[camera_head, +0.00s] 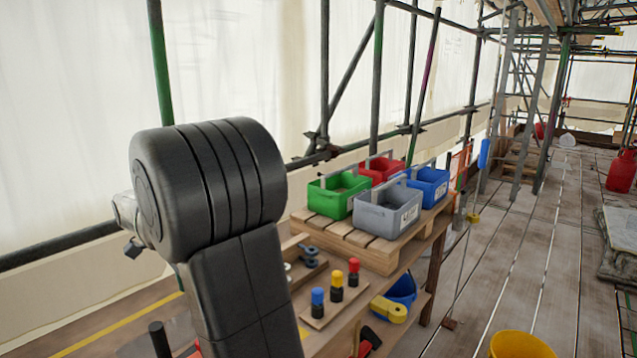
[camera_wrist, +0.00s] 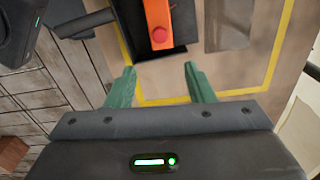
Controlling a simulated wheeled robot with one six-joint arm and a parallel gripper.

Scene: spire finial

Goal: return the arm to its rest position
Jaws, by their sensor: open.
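My gripper (camera_wrist: 160,86) shows in the wrist view with its two green fingers spread wide and nothing between them. Beyond the fingertips, an orange object with a red round knob (camera_wrist: 158,34) lies on a dark base. A yellow line (camera_wrist: 238,92) marks an area on the board around it. In the head view my dark arm fills the left side, its upper part raised and bent. The gripper's fingers cannot be made out there.
A wooden bench carries a pallet (camera_head: 347,243) with green (camera_head: 327,203), grey (camera_head: 373,218), red and blue bins. Blue, yellow and red-topped pegs (camera_head: 337,287) stand nearer. Scaffold poles (camera_head: 325,80) rise behind.

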